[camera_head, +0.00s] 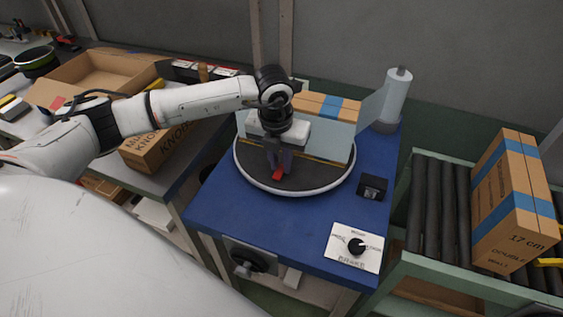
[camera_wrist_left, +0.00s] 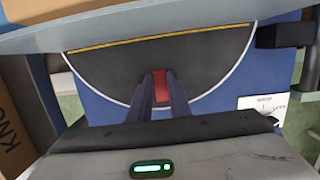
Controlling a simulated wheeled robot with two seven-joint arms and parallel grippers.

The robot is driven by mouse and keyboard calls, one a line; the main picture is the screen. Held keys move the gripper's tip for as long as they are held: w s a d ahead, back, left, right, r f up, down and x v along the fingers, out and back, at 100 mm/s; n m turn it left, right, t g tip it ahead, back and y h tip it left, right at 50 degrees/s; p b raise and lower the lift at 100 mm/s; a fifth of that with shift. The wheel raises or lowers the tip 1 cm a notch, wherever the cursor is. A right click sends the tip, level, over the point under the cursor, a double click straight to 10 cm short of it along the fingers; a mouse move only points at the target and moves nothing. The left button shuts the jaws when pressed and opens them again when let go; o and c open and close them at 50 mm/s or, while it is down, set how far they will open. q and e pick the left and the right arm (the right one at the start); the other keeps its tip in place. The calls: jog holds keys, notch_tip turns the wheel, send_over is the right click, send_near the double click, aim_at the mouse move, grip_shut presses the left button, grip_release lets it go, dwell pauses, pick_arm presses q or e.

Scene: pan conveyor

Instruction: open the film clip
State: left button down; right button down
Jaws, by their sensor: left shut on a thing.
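My left gripper (camera_head: 277,165) points down over the front part of the round turntable (camera_head: 318,188). It is shut on a small red piece, which looks like the film clip (camera_head: 278,176). In the left wrist view the red clip (camera_wrist_left: 162,87) sits between the two dark fingers (camera_wrist_left: 160,80). The clip's base and how far open it stands are hidden. A pale see-through film sheet (camera_head: 372,106) runs from the film roll (camera_head: 397,92) toward the turntable. My right gripper is not in view.
A taped box (camera_head: 322,102) is behind the film at the turntable. A small black device (camera_head: 372,187) and a brake dial panel (camera_head: 355,247) are on the blue table (camera_head: 235,210). A tall carton (camera_head: 505,205) stands on rollers at right.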

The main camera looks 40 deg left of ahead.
pick_arm(q)
jog(key=t+b, duration=0.1)
jog(key=b, duration=0.1)
jog(key=t+b, duration=0.1)
jog(key=b, duration=0.1)
jog(key=shift+s+d+f, duration=0.1)
jog(key=shift+s+f, duration=0.2)
jog(key=shift+f, duration=0.05)
jog(key=shift+r+y+b, duration=0.15)
jog(key=shift+y+b, duration=0.15)
jog(key=shift+r+t, duration=0.1)
jog(key=shift+t, duration=0.2)
jog(key=shift+r, duration=0.2)
jog(key=c, duration=1.6)
grip_release()
jog(key=shift+c, duration=0.2)
jog(key=shift+s, duration=0.1)
jog(key=shift+r, duration=0.1)
